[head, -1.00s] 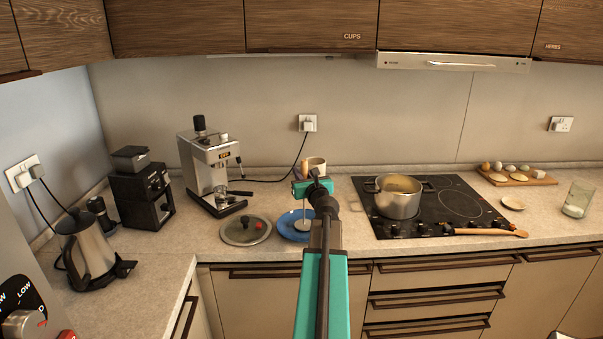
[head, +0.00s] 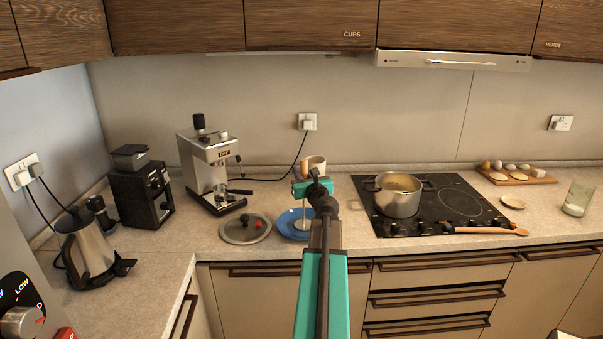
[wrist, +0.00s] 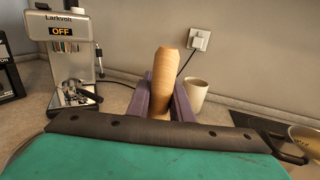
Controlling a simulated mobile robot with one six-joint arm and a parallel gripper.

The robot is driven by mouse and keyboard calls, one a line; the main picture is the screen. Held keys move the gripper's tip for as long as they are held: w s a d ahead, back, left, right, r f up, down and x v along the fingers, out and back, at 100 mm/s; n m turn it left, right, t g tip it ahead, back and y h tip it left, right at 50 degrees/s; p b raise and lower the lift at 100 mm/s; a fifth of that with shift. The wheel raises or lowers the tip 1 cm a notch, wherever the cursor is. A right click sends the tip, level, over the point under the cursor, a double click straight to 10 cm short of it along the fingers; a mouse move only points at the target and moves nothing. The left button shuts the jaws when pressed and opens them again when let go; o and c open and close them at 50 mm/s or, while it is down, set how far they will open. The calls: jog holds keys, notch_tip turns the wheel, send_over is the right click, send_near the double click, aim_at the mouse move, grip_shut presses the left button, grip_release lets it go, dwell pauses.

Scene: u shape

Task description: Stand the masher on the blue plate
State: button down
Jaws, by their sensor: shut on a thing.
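The masher (head: 304,168) has a wooden handle, a thin pale shaft and a light round foot. It is upright, with its foot over the blue plate (head: 286,223); I cannot tell whether the foot touches the plate. My gripper (head: 304,186) is shut on the handle, above the plate. In the wrist view the wooden handle of the masher (wrist: 163,75) stands between the purple fingers of my gripper (wrist: 165,101). My arm hides the right side of the plate. The plate is out of the wrist view.
A cream mug (head: 317,164) stands behind the gripper. The coffee machine (head: 208,165) is at the back left. The hob with a steel pot (head: 398,199) is to the right. Counter between lid and kettle (head: 86,250) is clear.

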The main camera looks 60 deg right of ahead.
jog(key=c, duration=0.7)
grip_release()
jog(key=shift+s+a, duration=0.1)
jog(key=shift+s, duration=0.15)
jog(key=v, duration=0.8)
jog(key=shift+s+a, duration=0.25)
dwell(1.9)
dwell(0.6)
